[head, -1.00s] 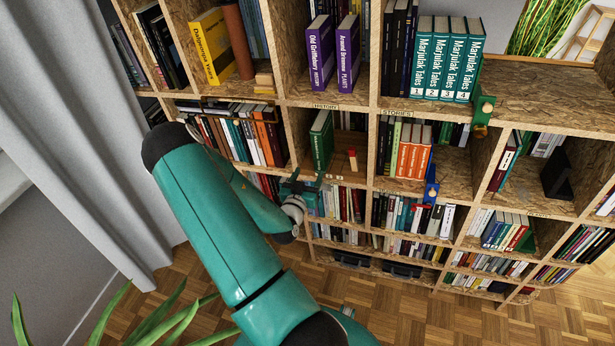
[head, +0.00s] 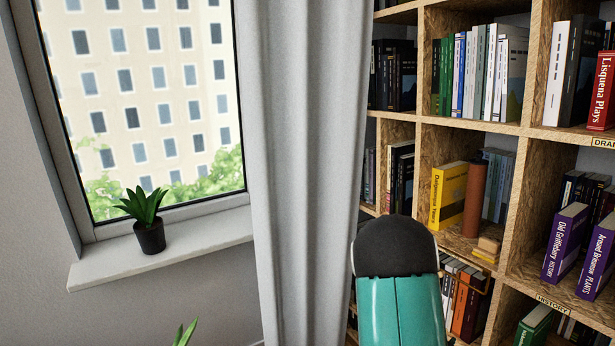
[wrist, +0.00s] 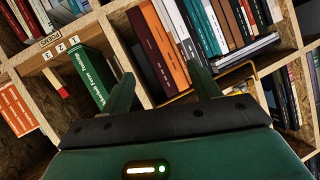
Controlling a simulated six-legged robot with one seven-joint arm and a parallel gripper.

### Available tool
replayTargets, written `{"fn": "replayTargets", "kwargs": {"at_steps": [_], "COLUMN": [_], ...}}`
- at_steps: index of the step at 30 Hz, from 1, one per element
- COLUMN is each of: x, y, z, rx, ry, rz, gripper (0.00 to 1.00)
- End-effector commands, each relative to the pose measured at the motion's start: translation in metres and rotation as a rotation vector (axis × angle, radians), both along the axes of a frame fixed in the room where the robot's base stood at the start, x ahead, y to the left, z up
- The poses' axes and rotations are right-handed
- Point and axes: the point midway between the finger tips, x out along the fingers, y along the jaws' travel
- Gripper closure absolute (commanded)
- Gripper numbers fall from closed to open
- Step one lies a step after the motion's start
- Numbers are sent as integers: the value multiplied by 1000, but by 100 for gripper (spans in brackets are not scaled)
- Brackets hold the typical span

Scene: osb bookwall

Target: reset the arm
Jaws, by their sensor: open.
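My gripper (wrist: 165,92) shows in the wrist view with its two green fingers apart and nothing between them. It points at the bookshelf, where brown, orange and dark books (wrist: 165,40) stand in a compartment beyond the fingers. A green book (wrist: 88,72) stands left of the left finger, in the compartment beside an upright board. In the head view only a teal link of my arm with a black joint shows at the bottom; the gripper is out of that picture.
The OSB bookshelf (head: 525,130) fills the right of the head view. A grey curtain (head: 305,150) hangs left of it, beside a window. A potted plant (head: 150,235) stands on the windowsill (head: 190,244). Orange books (wrist: 16,108) show at the wrist view's left.

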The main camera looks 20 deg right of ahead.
Motion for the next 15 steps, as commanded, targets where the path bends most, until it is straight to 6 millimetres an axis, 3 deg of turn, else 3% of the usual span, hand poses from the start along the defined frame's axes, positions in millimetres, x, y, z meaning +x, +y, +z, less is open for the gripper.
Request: {"fn": "replayTargets", "kwargs": {"at_steps": [3,7,12,15], "x": [33,59,75,75], "y": [41,90,159,200], "z": [28,59,103,130], "rx": [113,221,328,372], "ry": [-17,-9,28,63], "rz": [106,236,425,540], "gripper": [38,38,38,38]}}
